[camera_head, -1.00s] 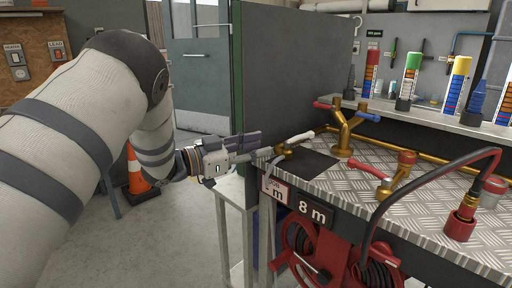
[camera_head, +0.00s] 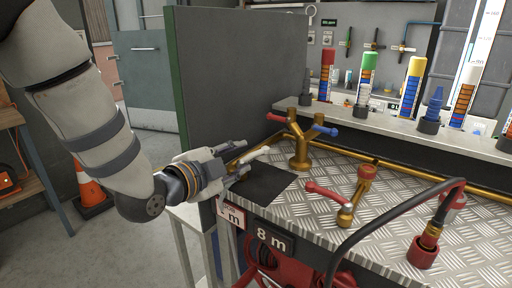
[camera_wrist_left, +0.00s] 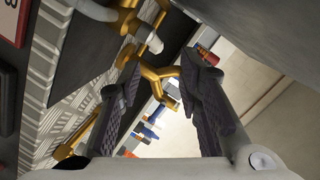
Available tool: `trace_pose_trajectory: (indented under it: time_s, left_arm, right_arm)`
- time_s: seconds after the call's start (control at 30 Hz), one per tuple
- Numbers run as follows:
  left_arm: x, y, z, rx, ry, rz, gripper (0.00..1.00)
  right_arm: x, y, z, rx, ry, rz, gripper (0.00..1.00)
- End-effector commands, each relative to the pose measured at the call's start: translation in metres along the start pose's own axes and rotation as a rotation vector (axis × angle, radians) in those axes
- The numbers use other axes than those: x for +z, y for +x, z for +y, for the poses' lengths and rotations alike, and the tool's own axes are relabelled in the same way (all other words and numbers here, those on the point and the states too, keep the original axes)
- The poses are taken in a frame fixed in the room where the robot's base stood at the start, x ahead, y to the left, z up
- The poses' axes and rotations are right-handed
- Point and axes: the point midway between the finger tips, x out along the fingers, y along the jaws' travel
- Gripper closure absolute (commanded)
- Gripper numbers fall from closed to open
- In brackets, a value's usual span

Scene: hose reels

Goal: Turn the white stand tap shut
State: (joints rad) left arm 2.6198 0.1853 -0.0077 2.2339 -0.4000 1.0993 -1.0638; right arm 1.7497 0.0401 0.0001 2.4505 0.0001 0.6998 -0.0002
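The white stand tap has a white lever (camera_head: 254,155) on a small brass body, at the left end of the metal-topped bench. In the left wrist view its brass body (camera_wrist_left: 128,18) is at the top, with part of the white lever at the top edge. My left gripper (camera_head: 238,158) is right by this tap in the head view, and its fingers partly cover the brass body. In the left wrist view the gripper (camera_wrist_left: 163,68) has its two fingers apart with nothing between them. I cannot tell whether a finger touches the tap. My right gripper is not in view.
A brass Y-shaped tap (camera_head: 300,143) with red and blue levers stands just behind. A red-lever brass tap (camera_head: 346,207) is to the right, near a black hose (camera_head: 390,208). A tall dark panel (camera_head: 232,75) rises behind my left forearm.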

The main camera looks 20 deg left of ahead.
Motion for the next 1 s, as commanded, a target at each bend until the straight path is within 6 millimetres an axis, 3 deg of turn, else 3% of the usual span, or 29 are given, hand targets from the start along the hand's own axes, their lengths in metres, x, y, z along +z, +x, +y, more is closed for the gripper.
trace_pose_trajectory:
  time_s: [0.03,0.2,0.4,0.73,0.87,1.0]
  left_arm:
    - [0.007,0.017,0.011,0.015,-0.005,-0.007,0.68]
    - [0.008,0.061,0.012,0.015,-0.006,-0.008,0.68]
    - [0.006,0.092,0.009,0.011,-0.004,-0.006,0.68]
    - [0.004,0.097,0.005,0.005,-0.003,-0.003,0.68]
    - [0.004,0.097,0.004,0.005,-0.003,-0.003,0.97]
    - [0.004,0.097,0.004,0.005,-0.003,-0.003,1.0]
  right_arm:
    - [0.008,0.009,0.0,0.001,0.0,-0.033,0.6]
    - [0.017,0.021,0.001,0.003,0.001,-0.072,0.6]
    - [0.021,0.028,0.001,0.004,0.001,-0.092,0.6]
    - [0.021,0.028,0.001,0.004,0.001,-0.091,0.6]
    - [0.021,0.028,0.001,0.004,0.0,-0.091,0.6]
    - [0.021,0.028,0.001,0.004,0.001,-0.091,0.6]
